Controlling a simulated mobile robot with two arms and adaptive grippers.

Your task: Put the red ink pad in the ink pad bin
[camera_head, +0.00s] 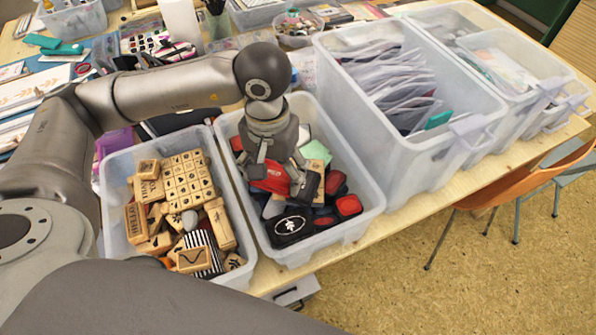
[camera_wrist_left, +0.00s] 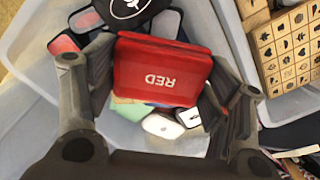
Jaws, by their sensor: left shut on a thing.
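The red ink pad (camera_head: 269,179) is a flat red case, and in the left wrist view (camera_wrist_left: 162,70) the word RED reads upside down on it. My left gripper (camera_head: 277,178) points down into the ink pad bin and is shut on the red ink pad, with a finger at each side of it in the left wrist view (camera_wrist_left: 160,85). The ink pad bin (camera_head: 374,190) is a clear plastic tub holding several ink pads, with a black one (camera_head: 290,225) near its front. The red pad is over these pads; I cannot tell whether it touches them. My right gripper is not in view.
A clear bin (camera_head: 108,205) of wooden stamps stands directly left of the ink pad bin. A larger clear bin (camera_head: 345,98) with packets stands to the right. The table's front edge is close to the bins, with a chair (camera_head: 520,190) at the right.

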